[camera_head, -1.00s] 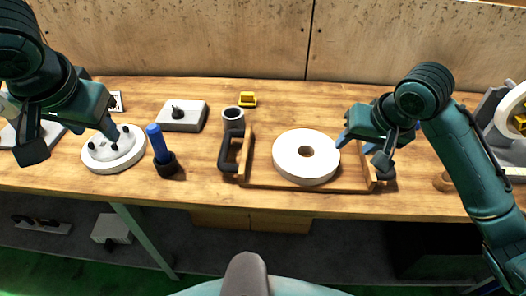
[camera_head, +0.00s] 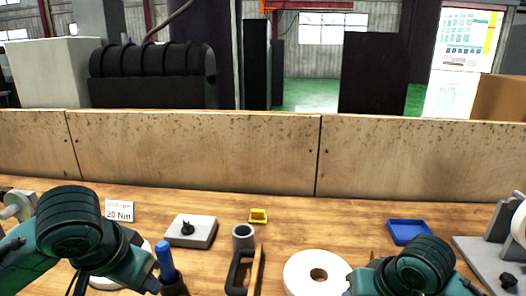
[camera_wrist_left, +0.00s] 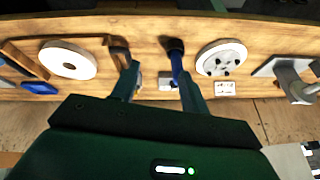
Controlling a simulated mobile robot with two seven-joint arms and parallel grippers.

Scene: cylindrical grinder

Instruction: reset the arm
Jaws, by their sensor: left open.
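My left gripper (camera_wrist_left: 157,75) is open in the left wrist view. Nothing sits between its two fingers, and the blue-handled tool (camera_wrist_left: 175,58) is beyond one fingertip. In the head view my left arm comes in at lower left, over the white round flange, which it mostly hides. The blue-handled tool (camera_head: 166,262) stands beside it. My right gripper (camera_head: 368,277) is low at the right of the white grinding wheel (camera_head: 317,274). Its fingers are hidden or cut off by the lower edge.
A grey block with a black knob (camera_head: 189,231), a grey cup (camera_head: 243,237), a yellow piece (camera_head: 258,215) and a blue tray (camera_head: 408,231) are on the wooden table. A grey machine fixture (camera_head: 490,250) is at far right. A wooden panel (camera_head: 200,150) closes the back.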

